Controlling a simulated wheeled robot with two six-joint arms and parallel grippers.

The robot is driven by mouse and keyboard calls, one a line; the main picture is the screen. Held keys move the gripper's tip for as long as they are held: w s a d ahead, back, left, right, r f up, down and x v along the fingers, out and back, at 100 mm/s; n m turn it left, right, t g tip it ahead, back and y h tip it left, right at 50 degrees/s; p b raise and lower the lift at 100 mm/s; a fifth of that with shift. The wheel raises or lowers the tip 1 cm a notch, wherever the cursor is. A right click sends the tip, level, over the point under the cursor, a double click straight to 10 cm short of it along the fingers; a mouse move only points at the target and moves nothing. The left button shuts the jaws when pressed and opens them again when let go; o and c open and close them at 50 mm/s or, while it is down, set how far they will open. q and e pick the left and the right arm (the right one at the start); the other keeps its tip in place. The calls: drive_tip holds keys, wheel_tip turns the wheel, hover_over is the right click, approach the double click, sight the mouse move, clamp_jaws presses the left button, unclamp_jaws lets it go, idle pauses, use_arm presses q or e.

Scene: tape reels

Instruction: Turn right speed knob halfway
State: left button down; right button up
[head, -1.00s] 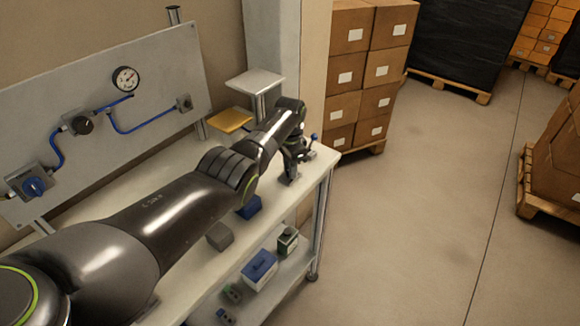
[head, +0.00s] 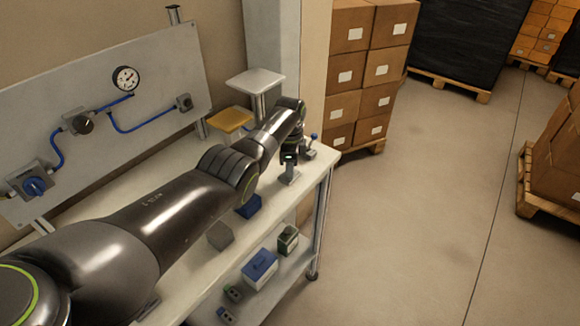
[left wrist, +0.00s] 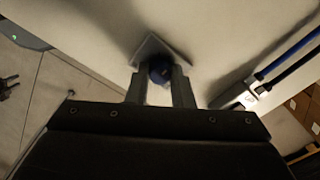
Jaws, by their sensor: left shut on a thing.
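My left arm reaches across the bench to its far right end. My left gripper (head: 289,166) points down there at a small grey base (head: 288,178). In the head view my gripper hides this knob. My right gripper is not in view.
A grey panel (head: 165,75) at the back carries a gauge (head: 125,79), a black knob (head: 83,124) and a blue knob (head: 34,187). A small blue-tipped lever (head: 313,136) is just right of my gripper. Stacked boxes (head: 345,72) stand beyond the bench.

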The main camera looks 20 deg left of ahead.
use_arm(q)
drive_tip(key=shift+w+r, duration=0.1)
drive_tip(key=c, duration=1.3)
unclamp_jaws()
wheel_tip(320, 180, up, 6)
drive_tip(key=shift+f+p, duration=0.15)
drive_tip(key=shift+p, duration=0.25)
wheel_tip(320, 180, up, 12)
drive_tip(key=shift+f+b, duration=0.2)
drive_tip(key=shift+b, duration=0.95)
